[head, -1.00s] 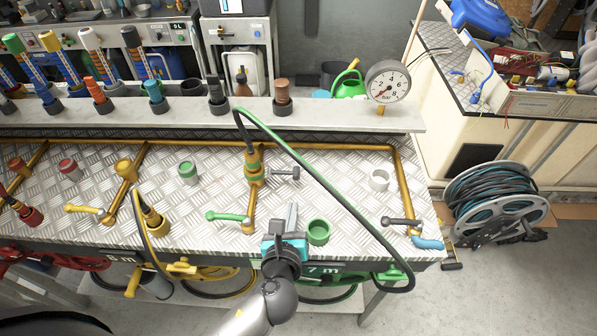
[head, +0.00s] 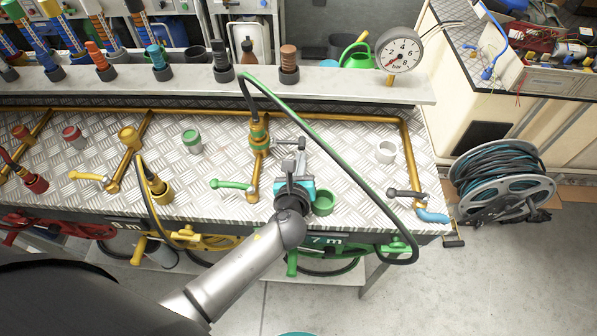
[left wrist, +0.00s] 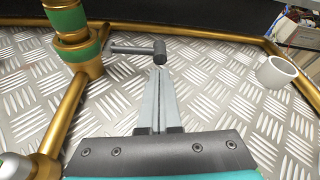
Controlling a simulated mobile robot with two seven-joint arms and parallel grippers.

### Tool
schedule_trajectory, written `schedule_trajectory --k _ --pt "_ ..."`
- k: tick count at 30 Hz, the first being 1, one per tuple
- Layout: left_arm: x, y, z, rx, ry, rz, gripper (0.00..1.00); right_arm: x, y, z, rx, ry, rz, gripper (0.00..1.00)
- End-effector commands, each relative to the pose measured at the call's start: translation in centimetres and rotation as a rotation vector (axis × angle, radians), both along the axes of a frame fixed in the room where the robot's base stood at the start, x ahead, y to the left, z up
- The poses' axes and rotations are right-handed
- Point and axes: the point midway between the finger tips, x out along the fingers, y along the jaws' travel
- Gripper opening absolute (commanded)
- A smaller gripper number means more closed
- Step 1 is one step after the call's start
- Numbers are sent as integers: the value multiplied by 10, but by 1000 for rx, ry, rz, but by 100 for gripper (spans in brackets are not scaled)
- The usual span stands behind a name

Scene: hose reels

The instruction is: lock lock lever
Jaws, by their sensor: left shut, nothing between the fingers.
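The dark grey lock lever (head: 290,142) sticks out to the right from the green-banded brass coupling (head: 258,137). In the left wrist view the lever (left wrist: 132,48) ends in a thick rounded knob, and the coupling (left wrist: 78,45) stands at its left. My left gripper (head: 301,158) is shut and empty over the bench. Its fingertips, seen in the left wrist view (left wrist: 159,72), point at the knob from the near side. They look very close to it; I cannot tell whether they touch. My right gripper is not in view.
A green-handled valve (head: 232,184) lies left of my gripper and a green cup (head: 322,202) right of it.

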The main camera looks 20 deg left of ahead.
Motion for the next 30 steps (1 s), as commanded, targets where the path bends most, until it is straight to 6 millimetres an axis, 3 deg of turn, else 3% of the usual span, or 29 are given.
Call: schedule_trajectory --k 9,30 --pt "21 4 -8 -1 0 -1 0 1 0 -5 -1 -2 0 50" --pt "22 4 -4 -56 -15 -1 0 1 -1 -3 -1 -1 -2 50"
